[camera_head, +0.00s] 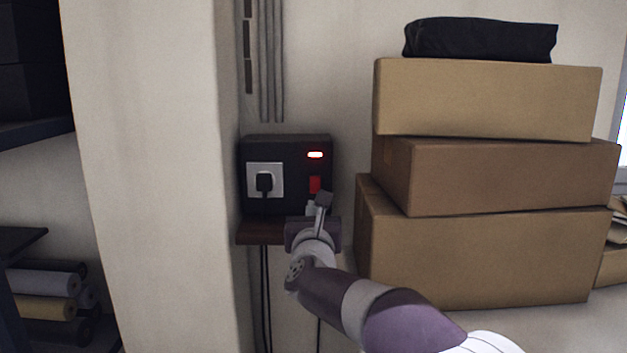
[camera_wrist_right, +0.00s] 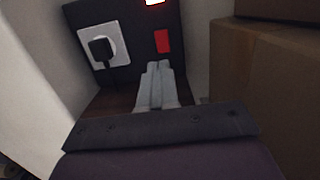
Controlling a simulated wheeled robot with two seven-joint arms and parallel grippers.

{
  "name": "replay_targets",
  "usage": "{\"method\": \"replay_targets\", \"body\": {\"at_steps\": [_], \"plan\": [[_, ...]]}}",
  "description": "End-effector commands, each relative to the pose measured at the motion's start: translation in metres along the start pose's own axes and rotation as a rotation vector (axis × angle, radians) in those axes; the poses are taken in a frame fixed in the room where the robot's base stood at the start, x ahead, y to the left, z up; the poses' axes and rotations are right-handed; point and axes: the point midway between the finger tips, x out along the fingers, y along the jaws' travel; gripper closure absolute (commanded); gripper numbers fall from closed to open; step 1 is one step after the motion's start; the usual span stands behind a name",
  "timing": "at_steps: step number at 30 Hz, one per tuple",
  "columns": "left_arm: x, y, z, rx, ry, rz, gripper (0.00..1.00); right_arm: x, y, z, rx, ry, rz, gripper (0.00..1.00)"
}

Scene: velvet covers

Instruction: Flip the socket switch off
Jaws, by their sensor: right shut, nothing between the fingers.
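A black socket box (camera_head: 287,146) stands on a small brown wall shelf. On its front are a silver socket plate with a black plug (camera_head: 265,183) in it, a red switch (camera_head: 315,184) and a lit light (camera_head: 315,155) above the switch. My right gripper (camera_head: 318,204) is shut and empty, with its fingertips just below the red switch. In the right wrist view the shut fingertips (camera_wrist_right: 159,66) point at the box just under the red switch (camera_wrist_right: 162,41); whether they touch it I cannot tell. My left gripper is not in view.
Stacked cardboard boxes (camera_head: 480,250) stand close on the right, with a black bundle (camera_head: 480,40) on top. A pale pillar (camera_head: 150,180) stands on the left. Rolled fabrics (camera_head: 45,283) lie on a shelf at the far left. Cables hang below the box.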

Motion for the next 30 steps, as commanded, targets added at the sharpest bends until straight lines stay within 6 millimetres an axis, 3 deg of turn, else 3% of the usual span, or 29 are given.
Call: {"method": "replay_targets", "body": {"at_steps": [1,9,15,30], "plan": [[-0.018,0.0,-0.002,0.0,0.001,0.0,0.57,0.013,0.0,0.009,0.0,0.002,-0.001,1.0],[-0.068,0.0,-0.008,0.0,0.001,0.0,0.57,0.072,0.0,0.01,0.0,0.002,0.0,1.0],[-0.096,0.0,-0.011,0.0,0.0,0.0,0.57,0.1,0.0,0.007,0.0,0.001,0.0,1.0],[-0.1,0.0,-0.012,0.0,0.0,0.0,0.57,0.109,0.0,0.001,0.001,-0.001,0.001,1.0]]}}
